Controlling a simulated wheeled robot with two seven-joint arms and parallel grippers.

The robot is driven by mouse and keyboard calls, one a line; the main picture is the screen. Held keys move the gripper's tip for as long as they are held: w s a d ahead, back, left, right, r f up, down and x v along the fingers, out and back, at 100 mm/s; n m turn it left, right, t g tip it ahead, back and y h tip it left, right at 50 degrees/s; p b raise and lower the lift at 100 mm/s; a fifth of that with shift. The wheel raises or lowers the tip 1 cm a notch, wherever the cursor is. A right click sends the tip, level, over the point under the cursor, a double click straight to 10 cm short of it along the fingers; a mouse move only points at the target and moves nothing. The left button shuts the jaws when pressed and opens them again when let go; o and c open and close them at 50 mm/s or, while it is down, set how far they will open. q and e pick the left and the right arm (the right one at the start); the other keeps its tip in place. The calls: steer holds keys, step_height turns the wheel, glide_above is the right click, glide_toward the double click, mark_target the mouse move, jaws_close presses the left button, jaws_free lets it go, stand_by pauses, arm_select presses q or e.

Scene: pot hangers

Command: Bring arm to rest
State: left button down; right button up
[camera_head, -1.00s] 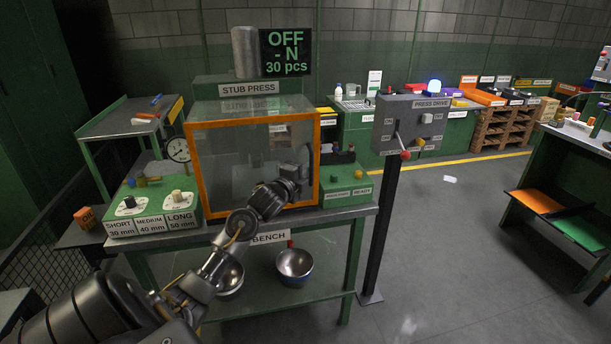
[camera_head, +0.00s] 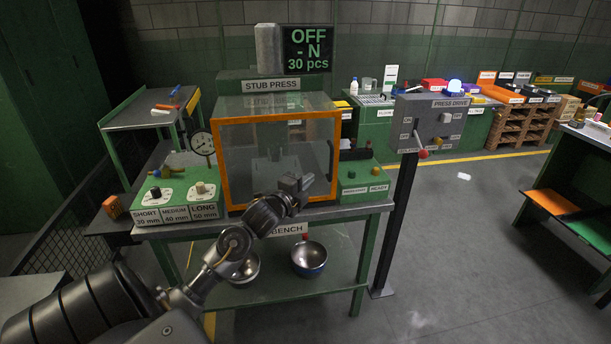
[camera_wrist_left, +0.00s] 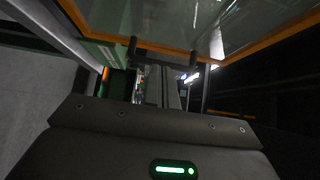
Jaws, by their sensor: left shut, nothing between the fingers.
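My left arm comes in from the lower left in the head view. Its gripper (camera_head: 298,184) is in front of the lower right part of the orange-framed clear guard (camera_head: 262,122) of the stub press. The gripper is shut with nothing held. My right gripper is not in view.
The bench (camera_head: 272,229) carries a selector box (camera_head: 176,194) at left and a green box (camera_head: 364,184) at right. Two bowls, one blue (camera_head: 309,258), sit on its lower shelf. A press drive post (camera_head: 401,215) stands right of the bench. Open floor lies beyond it.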

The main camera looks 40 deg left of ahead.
arm_select(q)
steer(key=shift+d+f, duration=0.1)
steer(key=shift+f, duration=0.05)
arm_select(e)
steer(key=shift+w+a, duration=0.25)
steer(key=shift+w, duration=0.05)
